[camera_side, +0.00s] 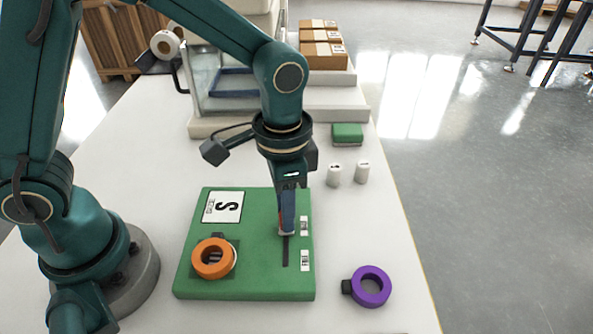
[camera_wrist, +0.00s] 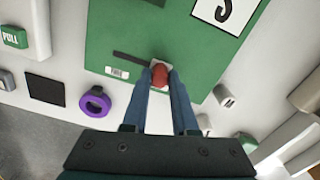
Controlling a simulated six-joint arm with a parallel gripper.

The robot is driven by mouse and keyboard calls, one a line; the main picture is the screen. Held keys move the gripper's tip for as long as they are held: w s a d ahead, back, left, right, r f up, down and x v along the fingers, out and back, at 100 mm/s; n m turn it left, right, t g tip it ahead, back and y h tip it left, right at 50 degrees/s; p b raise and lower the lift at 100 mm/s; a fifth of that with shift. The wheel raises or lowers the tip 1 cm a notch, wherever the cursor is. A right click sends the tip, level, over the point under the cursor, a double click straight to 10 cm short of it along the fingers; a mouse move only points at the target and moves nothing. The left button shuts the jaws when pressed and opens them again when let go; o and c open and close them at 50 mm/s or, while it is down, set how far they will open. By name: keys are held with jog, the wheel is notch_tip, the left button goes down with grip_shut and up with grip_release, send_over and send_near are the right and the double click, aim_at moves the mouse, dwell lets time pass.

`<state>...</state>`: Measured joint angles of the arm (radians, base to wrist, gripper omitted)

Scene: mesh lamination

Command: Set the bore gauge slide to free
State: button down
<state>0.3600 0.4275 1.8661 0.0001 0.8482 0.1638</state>
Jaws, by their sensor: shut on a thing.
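The bore gauge slide shows as a red knob (camera_wrist: 160,74) in the wrist view, between my fingertips. It sits on a dark straight slot (camera_side: 286,252) in a green board (camera_side: 190,275). My gripper (camera_side: 287,228) points down at the board and is shut on the red knob, which it mostly hides in the side view. The knob is at the far part of the slot, and the bare slot runs toward the near edge. Two small white labels, the far one (camera_side: 304,225) and the near one (camera_side: 305,260), stand right of the slot; their text is too small to read.
An orange ring (camera_side: 200,267) sits on the board's left part, below a white card (camera_side: 222,207) with a bold S. A purple ring (camera_side: 371,300) lies on the table to the right. Two white cylinders (camera_side: 333,175) and a green block (camera_side: 347,130) stand behind.

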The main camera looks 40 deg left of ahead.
jog(key=shift+s+d, duration=2)
jog(key=shift+d, duration=0.05)
jog(key=c, duration=0.7)
grip_release()
jog(key=shift+r, duration=2.6)
jog(key=s+a+r+n+t, duration=0.2)
jog(key=a+r+n, duration=0.1)
jog(key=a, duration=0.3)
jog(key=s+a+r+n+t, duration=0.2)
jog(key=a+n+t, duration=0.1)
jog(key=a, duration=0.4)
jog(key=shift+s+a+r+t, duration=0.3)
jog(key=shift+r, duration=0.1)
